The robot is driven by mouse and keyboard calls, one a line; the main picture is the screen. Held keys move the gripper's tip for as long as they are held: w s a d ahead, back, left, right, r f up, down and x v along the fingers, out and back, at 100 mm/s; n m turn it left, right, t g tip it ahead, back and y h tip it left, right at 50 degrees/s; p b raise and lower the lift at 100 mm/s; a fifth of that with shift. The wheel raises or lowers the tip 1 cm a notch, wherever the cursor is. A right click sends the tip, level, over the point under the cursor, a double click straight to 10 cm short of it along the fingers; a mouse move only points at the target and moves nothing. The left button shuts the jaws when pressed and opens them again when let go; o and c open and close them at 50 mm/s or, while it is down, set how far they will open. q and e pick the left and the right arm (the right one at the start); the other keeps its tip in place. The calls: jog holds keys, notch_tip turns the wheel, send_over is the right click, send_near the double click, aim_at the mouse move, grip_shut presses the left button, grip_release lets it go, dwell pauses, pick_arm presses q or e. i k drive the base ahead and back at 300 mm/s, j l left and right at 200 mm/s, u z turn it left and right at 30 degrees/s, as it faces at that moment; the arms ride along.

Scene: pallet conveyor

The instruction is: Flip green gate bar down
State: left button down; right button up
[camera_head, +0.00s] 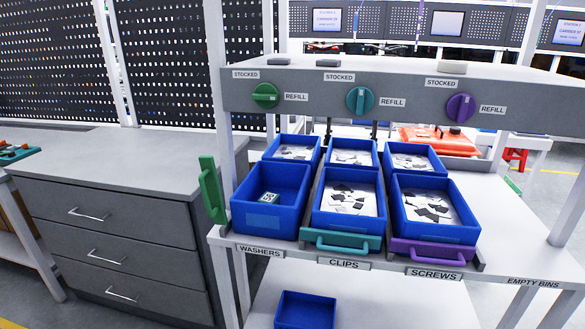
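The green gate bar (211,190) stands up, nearly vertical, at the left front of the washers lane, beside the frame post. It is not across the front of the washers bin (264,221). The teal gate bar (341,243) lies flat across the front of the clips bin (346,222). The purple gate bar (432,251) lies flat across the front of the screws bin (433,232). Neither of my grippers is in view.
A grey panel above carries green (265,95), teal (360,101) and purple (460,107) knobs. Several blue bins stand behind the front ones. An empty blue bin (305,311) is on the lower shelf. A drawer cabinet (110,235) stands close on the left.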

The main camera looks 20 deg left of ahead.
aim_at(208, 180)
jog(key=u, duration=1.2)
